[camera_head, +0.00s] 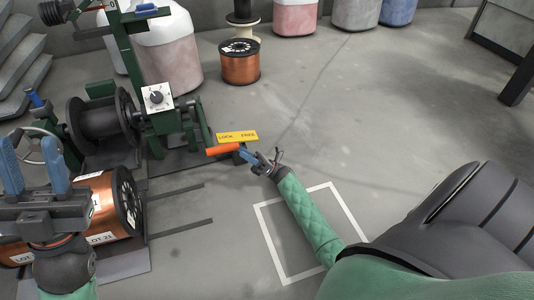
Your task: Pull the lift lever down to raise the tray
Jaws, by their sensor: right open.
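A lever with an orange grip (223,149) sticks out from the green winding machine (160,122), beside a yellow plate (237,137) reading LOCK and FREE. I cannot tell whether it is the lift lever. My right gripper (250,156) is open at the right end of the orange grip; contact is unclear. A dark flat tray (130,264) lies low at the lower left under a large copper spool (102,205) with a LOT label. My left gripper (34,172) has its blue fingers apart in front of that spool and hides part of it.
A handwheel (38,147) and a blue-tipped lever (35,97) are at the machine's left. A copper spool (240,65) stands on the floor behind, near several bins. A white floor outline (268,228) lies under my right arm.

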